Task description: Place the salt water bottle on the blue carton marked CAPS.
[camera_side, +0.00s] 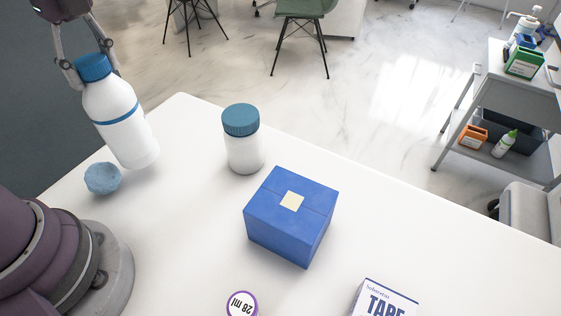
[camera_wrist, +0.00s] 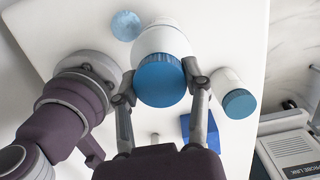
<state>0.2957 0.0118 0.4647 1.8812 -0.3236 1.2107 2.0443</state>
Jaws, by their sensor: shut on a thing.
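My gripper (camera_side: 88,68) is shut on a white bottle (camera_side: 121,122) with a blue cap and a thin blue stripe, gripping it around the cap. In the wrist view the bottle's cap (camera_wrist: 160,82) sits between the two fingertips (camera_wrist: 160,92). I cannot tell whether its base touches the table, and no name shows on it. The blue carton (camera_side: 287,222) stands on the table to the right of the bottle, with a pale square on its flat, bare top. No CAPS marking is visible. The wrist view shows only a part of the carton (camera_wrist: 185,124).
A white jar with a blue lid (camera_side: 244,153) stands between the bottle and the carton. A crumpled blue ball (camera_side: 102,178) lies by the bottle's base. A round "28 ml" lid (camera_side: 242,303) and a TAPE box (camera_side: 384,299) are at the front of the white table (camera_side: 430,245).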

